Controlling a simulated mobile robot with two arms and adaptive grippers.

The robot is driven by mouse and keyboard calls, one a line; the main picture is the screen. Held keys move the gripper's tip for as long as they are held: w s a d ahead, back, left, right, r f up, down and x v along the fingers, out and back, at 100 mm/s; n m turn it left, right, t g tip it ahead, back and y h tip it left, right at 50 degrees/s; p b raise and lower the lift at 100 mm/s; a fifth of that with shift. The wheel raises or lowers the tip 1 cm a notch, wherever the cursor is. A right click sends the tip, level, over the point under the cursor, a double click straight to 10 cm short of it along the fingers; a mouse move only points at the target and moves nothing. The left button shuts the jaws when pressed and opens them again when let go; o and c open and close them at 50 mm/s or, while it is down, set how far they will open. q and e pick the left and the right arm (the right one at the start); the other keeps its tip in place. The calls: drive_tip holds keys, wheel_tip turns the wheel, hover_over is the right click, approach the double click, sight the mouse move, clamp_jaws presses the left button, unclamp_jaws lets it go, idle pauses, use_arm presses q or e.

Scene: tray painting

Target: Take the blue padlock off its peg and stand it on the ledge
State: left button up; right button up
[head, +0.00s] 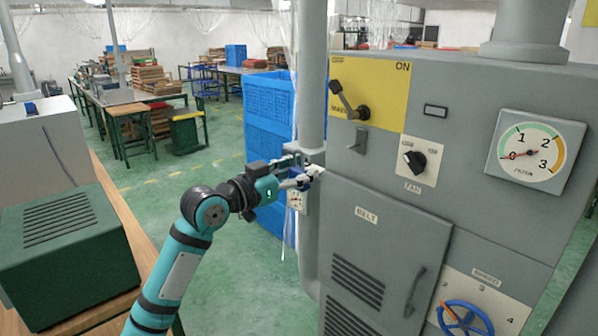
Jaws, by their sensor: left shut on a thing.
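My left gripper (310,173) is in front of the grey vertical pipe, at the left edge of the grey machine. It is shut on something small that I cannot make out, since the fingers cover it. I see no clear blue padlock at the gripper. A small dark blue object (30,107) sits on the white cabinet at the far left; it is too small to identify. A small grey bracket (358,141) sticks out below the yellow panel; I cannot tell whether it is the peg or the ledge. My right gripper is not in view.
The grey machine (480,215) fills the right side, with a lever (350,102), fan knob (414,161), belt door handle (415,292) and blue handwheel (466,319). Blue crates (268,115) stand behind the gripper. A green box (68,240) sits on a wooden bench at left.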

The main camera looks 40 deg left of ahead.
sight(294, 172)
use_arm(q)
drive_tip(key=shift+s, duration=0.15)
drive_tip(key=shift+s+a+r+b, duration=0.15)
drive_tip(key=shift+s+b, duration=0.2)
drive_tip(key=shift+s, duration=0.95)
drive_tip(key=shift+s+a+f+b, duration=0.1)
drive_tip(key=shift+s+b, duration=0.25)
drive_tip(key=shift+s, duration=0.95)
